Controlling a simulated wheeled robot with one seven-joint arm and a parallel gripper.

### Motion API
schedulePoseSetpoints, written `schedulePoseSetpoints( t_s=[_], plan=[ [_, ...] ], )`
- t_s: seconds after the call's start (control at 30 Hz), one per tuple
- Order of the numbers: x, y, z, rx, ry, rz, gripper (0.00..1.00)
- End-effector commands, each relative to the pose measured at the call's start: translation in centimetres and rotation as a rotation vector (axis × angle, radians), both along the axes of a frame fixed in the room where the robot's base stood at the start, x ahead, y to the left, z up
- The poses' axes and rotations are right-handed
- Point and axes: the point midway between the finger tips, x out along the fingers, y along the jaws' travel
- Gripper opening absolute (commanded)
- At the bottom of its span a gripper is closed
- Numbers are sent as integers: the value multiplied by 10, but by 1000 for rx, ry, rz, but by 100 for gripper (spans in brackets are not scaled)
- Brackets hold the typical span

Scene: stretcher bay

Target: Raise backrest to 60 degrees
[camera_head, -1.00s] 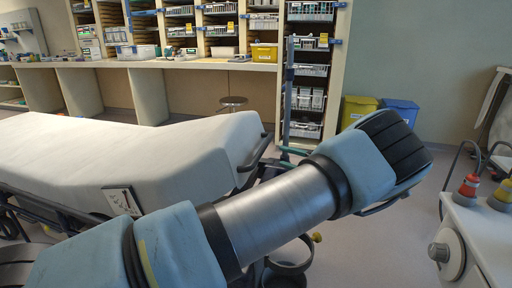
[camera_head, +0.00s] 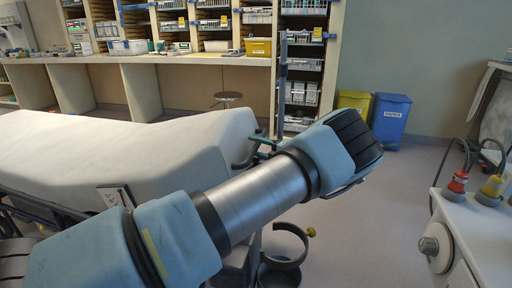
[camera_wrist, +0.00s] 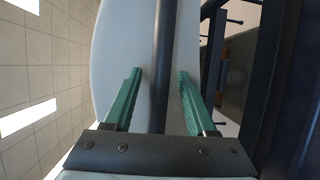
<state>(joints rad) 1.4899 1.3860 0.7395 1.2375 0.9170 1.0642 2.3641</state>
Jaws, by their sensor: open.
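The stretcher's pale mattress (camera_head: 90,150) lies at the left in the head view, with its right-hand section sloping gently up. A small white plate with dark marks (camera_head: 115,196) shows on its near side. A dark rail (camera_head: 247,158) runs by the mattress's right end. In the wrist view, my gripper (camera_wrist: 160,72) has two green fingers spread apart. A dark bar (camera_wrist: 162,40) passes between them, with the pale mattress (camera_wrist: 120,38) behind. No grip on the bar shows. In the head view my arm hides part of the stretcher's near side.
A white cabinet (camera_head: 480,232) with a round knob and red and yellow plugs stands at the right. A blue bin (camera_head: 390,118) and a yellow bin (camera_head: 355,103) stand by the back wall. A stool (camera_head: 228,97) is under the long counter (camera_head: 190,60).

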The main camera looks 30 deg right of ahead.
Motion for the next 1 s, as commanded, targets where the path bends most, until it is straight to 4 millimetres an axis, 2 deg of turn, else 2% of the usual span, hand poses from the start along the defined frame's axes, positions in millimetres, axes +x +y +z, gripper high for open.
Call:
schedulePoseSetpoints(
  t_s=[0.07,0.57,1.0],
  plan=[
    [0,0,0,0,0,0,56],
    [0,0,0,0,0,1,0],
    [-1,0,0,0,0,1,0]
  ],
)
